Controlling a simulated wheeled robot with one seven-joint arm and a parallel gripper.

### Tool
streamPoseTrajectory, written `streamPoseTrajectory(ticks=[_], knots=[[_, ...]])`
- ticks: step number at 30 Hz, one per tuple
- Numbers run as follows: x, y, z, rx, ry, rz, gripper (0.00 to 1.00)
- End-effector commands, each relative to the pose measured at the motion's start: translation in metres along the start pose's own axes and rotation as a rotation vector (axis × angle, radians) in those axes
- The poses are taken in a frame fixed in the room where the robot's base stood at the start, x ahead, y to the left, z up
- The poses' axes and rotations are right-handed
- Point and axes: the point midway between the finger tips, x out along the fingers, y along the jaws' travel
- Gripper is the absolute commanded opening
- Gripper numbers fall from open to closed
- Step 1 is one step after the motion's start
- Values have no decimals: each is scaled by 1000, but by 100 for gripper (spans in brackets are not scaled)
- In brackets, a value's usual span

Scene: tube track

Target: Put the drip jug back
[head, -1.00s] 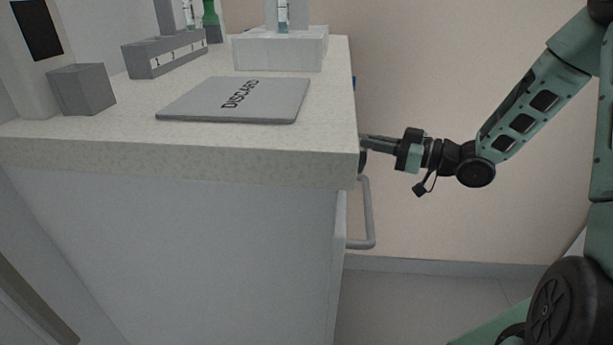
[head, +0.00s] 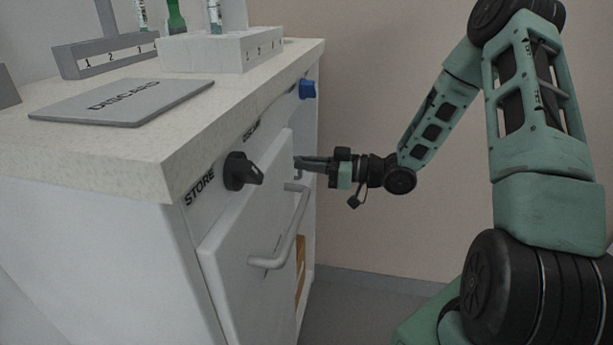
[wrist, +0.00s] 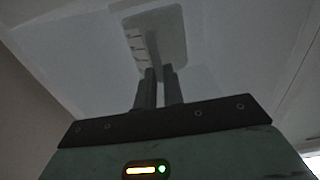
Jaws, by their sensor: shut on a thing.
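My gripper (head: 301,163) reaches left towards the cabinet front in the head view, level with the top of a white door. In the wrist view its two dark fingers (wrist: 160,76) are shut on a thin grey upright bar, which looks like the handle of a pale jug-like piece (wrist: 135,38) with short marks along its left side. I take this to be the drip jug. In the head view the jug cannot be made out; the door and fingers cover that spot.
The white door (head: 235,265) has a grey bar handle (head: 282,240) standing out. A black knob (head: 240,172) by the word STORE and a blue knob (head: 307,89) jut from the cabinet. The counter (head: 150,140) bears a DISCARD mat (head: 90,108) and racks. Floor at right is clear.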

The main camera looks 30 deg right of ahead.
Motion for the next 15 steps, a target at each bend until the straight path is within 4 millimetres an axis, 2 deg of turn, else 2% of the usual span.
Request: streamPoseTrajectory(ticks=[1, 4, 15], knots=[[0, 0, 13, 4, 0, 1, 0], [0, 0, 23, 3, 0, 1, 0], [0, 0, 25, 1, 0, 0, 0]])
